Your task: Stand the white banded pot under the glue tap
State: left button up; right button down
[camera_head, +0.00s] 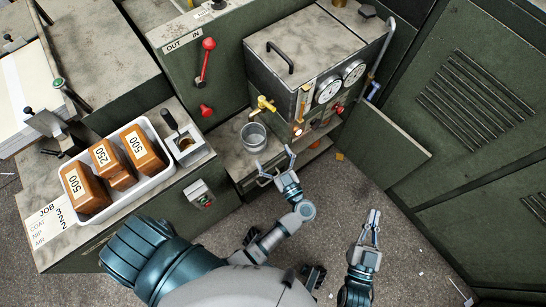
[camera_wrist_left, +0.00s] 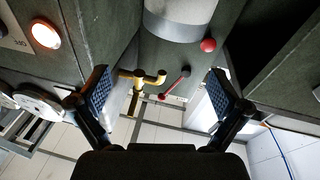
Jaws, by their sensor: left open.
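A round, open pale grey pot (camera_head: 254,136) stands upright on the low worktop in the head view, just in front of and below the brass tap (camera_head: 265,105). I cannot tell whether it is directly under the spout. In the left wrist view a pale cylinder (camera_wrist_left: 182,20), probably this pot, shows at the top edge, partly cut off, with the brass tap (camera_wrist_left: 140,82) lower down. My left gripper (camera_head: 275,163) is open and empty, in front of and slightly right of the pot, apart from it. My right gripper (camera_head: 374,213) hangs over the floor at right, its fingertips close together.
The machine with gauges (camera_head: 328,90) stands behind and right of the pot. A white tray (camera_head: 163,183) with orange-brown numbered blocks sits at left, beside a small black-handled box (camera_head: 187,146). A red lever (camera_head: 205,60) is on the green panel. The floor at right is mostly clear.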

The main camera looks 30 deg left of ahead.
pick_arm(q)
notch_tip(320, 180, up, 9)
jog(key=m+t+h, duration=0.4)
jog(key=t, duration=0.6)
jog(key=s+d+r+m+h, duration=0.3)
jog(key=s+d+m+h, duration=0.3)
jog(key=m+h, duration=0.5)
jog(key=shift+s+d+r+m+g+h, duration=0.3)
jog(key=shift+s+h, duration=0.15)
jog(key=shift+h, duration=2.75)
